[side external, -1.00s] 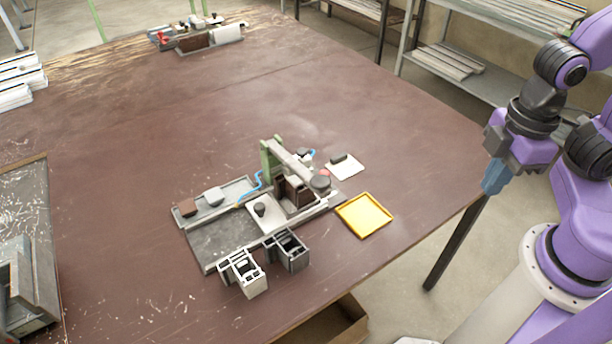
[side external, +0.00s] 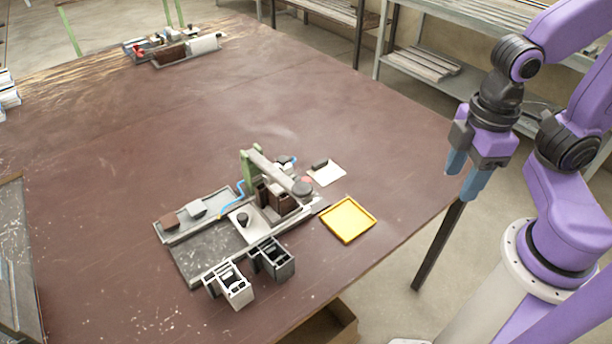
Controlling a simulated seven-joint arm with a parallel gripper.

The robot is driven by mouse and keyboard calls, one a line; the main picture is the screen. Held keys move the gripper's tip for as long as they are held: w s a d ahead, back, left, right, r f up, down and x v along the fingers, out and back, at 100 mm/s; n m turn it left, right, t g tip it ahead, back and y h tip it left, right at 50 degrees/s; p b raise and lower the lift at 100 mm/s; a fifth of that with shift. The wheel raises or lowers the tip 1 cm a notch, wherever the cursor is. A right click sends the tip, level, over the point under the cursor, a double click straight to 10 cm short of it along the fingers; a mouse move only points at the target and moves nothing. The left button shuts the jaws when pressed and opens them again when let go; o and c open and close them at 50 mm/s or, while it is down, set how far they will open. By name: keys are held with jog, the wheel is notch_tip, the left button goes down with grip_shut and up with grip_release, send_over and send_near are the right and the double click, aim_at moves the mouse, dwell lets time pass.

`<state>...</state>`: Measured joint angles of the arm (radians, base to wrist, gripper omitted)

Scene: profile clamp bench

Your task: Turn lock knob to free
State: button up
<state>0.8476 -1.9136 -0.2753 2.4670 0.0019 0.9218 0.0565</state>
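The clamp fixture (side external: 208,246) sits on the table, left of my gripper. A small black knob (side external: 243,219) stands on its pale sliding plate (side external: 252,232). A larger dark round knob (side external: 302,187) is at the near end of the grey clamp arm (side external: 272,168). I cannot tell which of these is the lock knob, nor how either is turned. My gripper (side external: 465,173) hangs at the right, well apart from the fixture, beyond the yellow tray. Its two blue fingers are spread, with nothing between them.
A yellow tray (side external: 348,220) and a white pad with a dark block (side external: 326,173) lie right of the fixture. Two hollow profile pieces (side external: 232,287) (side external: 274,260) stand at its front edge. A green post (side external: 250,166) rises behind. The table middle is clear.

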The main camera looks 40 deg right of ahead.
jog(key=w+a+r+m, duration=0.1)
jog(key=w+a+m, duration=0.35)
jog(key=w, duration=0.35)
jog(key=w+a+r+m, duration=0.1)
jog(key=w+a+m, duration=0.3)
jog(key=w+m, duration=0.3)
jog(key=m, duration=0.9)
send_near(306, 180)
notch_tip(306, 180, down, 8)
jog(key=shift+w+a+f, duration=0.15)
jog(key=shift+f, duration=0.05)
grip_shut()
